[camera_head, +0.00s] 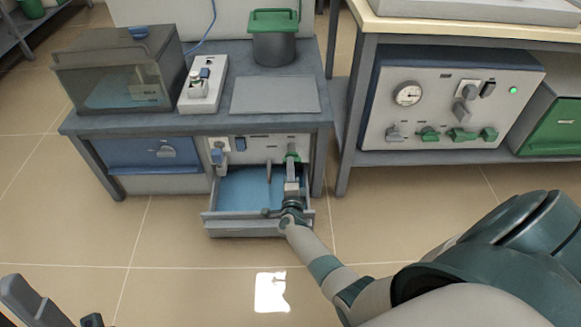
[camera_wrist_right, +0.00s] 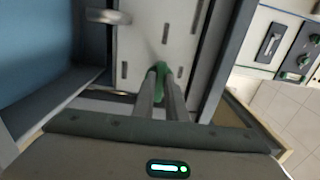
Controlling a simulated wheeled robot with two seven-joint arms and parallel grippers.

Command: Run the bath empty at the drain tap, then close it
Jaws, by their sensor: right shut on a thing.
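The bath (camera_head: 112,85) is a see-through grey tank with a blue bottom at the left of the bench; I cannot tell its water level. A green-handled tap (camera_head: 292,154) sits on the white panel under the bench top, above an open drawer with a blue inside (camera_head: 243,185). My right gripper (camera_head: 291,190) reaches over the drawer to this tap. In the right wrist view its fingers (camera_wrist_right: 161,75) are shut on the green handle (camera_wrist_right: 161,70), partly hidden between them. My left gripper (camera_head: 62,312) is at the lower left corner, its dark fingers apart, partly cut off.
A blue-handled tap (camera_head: 217,155) sits on the same panel to the left. A grey pot with a green lid (camera_head: 273,40) and a white switch box (camera_head: 203,85) stand on the bench. A control panel (camera_head: 450,105) is at the right. The floor (camera_head: 170,240) in front is clear.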

